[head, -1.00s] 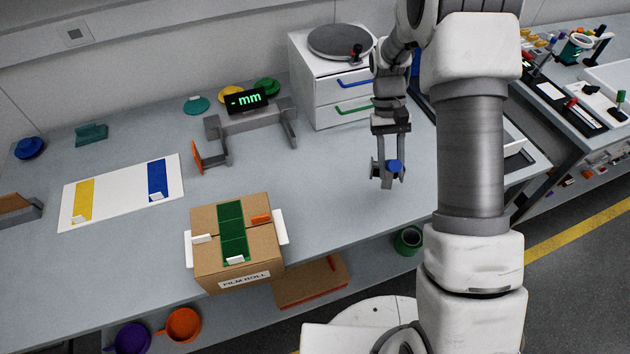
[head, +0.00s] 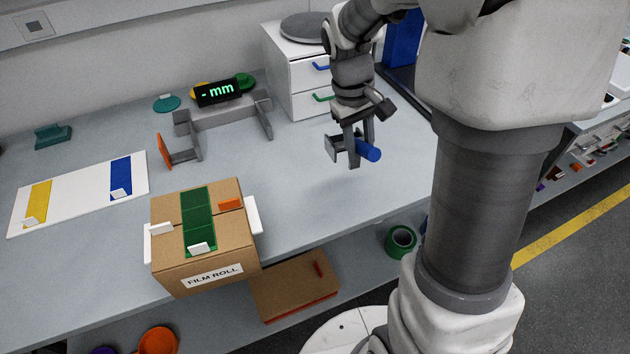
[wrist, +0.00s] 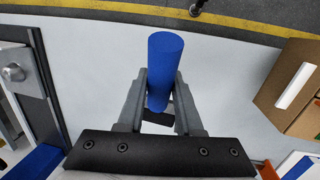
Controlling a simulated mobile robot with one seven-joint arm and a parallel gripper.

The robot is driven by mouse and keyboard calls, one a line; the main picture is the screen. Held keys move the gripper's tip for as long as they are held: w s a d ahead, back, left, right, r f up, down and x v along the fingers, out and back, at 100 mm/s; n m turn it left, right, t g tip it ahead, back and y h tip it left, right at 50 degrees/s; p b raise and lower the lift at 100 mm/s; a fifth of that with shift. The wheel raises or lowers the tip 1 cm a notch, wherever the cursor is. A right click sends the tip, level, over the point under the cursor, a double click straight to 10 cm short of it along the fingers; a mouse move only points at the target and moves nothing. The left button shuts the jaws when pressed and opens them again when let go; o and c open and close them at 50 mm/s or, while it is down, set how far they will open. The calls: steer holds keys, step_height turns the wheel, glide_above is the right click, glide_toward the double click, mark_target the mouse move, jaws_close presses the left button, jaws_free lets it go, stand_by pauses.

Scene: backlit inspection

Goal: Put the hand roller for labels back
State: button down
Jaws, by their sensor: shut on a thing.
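The hand roller (head: 368,150) has a blue cylinder and a grey frame. My gripper (head: 355,148) is shut on it and holds it in the air above the right part of the grey table. In the wrist view the blue cylinder (wrist: 164,68) stands out between the two fingers (wrist: 158,98), with the pale tabletop below. Part of the roller's frame is hidden by the fingers. I cannot tell from these frames which spot is the roller's own place.
A cardboard box (head: 215,255) labelled FILM ROLL stands at the table's front edge. Behind it are a grey measuring frame (head: 215,123) and a white drawer unit (head: 290,70). A white board (head: 80,190) with yellow and blue strips lies left. The tabletop right of the box is clear.

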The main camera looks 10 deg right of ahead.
steer(key=shift+s+d+f+t+b, duration=0.35)
steer(key=shift+s+d+t+b, duration=0.25)
steer(key=shift+b, duration=0.25)
steer(key=shift+w+a+f+b, duration=0.2)
steer(key=shift+w+a+f, duration=0.8)
steer(key=shift+w+f, duration=0.7)
steer(key=shift+w+a+f+b, duration=0.15)
steer(key=shift+w+a+f, duration=0.9)
steer(key=shift+w+f, duration=0.7)
steer(key=shift+w+a+f+b, duration=0.2)
steer(key=shift+w+a+f, duration=0.8)
steer(key=shift+w+f, duration=0.7)
steer(key=shift+s+f, duration=0.25)
steer(key=shift+s, duration=0.05)
steer(key=shift+f, duration=0.15)
steer(key=c, duration=0.6)
jaws_free()
